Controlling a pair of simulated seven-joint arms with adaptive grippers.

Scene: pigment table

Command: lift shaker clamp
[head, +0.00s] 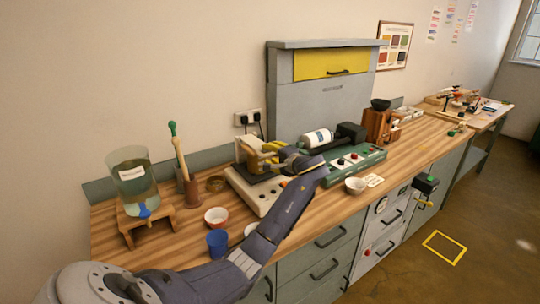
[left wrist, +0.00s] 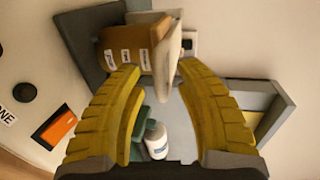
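The shaker (head: 262,203) has a white base with buttons and stands mid-bench in the head view; its white face with an orange switch shows in the left wrist view (left wrist: 30,130). A brown labelled block (left wrist: 128,42) sits by a dark plate on it. A pale bar (left wrist: 168,60), which looks like the clamp, lies across the block's side. My left gripper (head: 270,155) is at the shaker. Its yellow fingers (left wrist: 158,75) are spread apart, with the bar near the gap between the tips; whether they touch is unclear. My right gripper is not in view.
A green machine (head: 355,168) with a white bottle (head: 317,138) stands just right of the shaker. A grey cabinet (head: 325,95) rises behind.

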